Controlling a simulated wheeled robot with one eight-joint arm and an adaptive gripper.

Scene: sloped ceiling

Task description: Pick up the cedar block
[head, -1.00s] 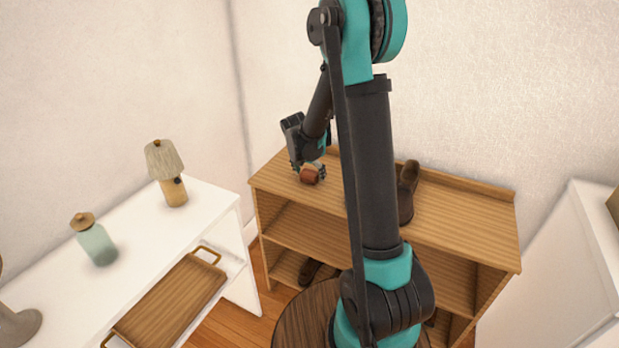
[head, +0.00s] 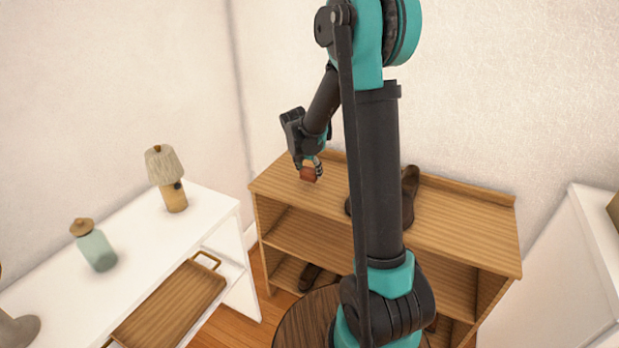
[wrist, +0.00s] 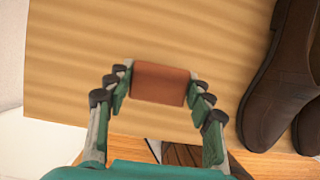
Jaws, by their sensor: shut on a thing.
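The cedar block (wrist: 160,83) is a small reddish-brown block. In the wrist view it sits between the two fingertips of my gripper (wrist: 159,90), with a finger against each end. In the head view the block (head: 308,174) is at the tips of my gripper (head: 308,168), over the left part of the wooden shelf unit's top (head: 283,185). My gripper is shut on it. The block looks a little above the top, but the exact gap is hard to tell.
Brown shoes (wrist: 283,75) stand on the shelf top to the right of the block. A white table (head: 50,285) at left holds a lamp (head: 166,180) and a green jar (head: 95,247); a wooden tray (head: 170,305) is beside it. A white cabinet (head: 570,270) is at right.

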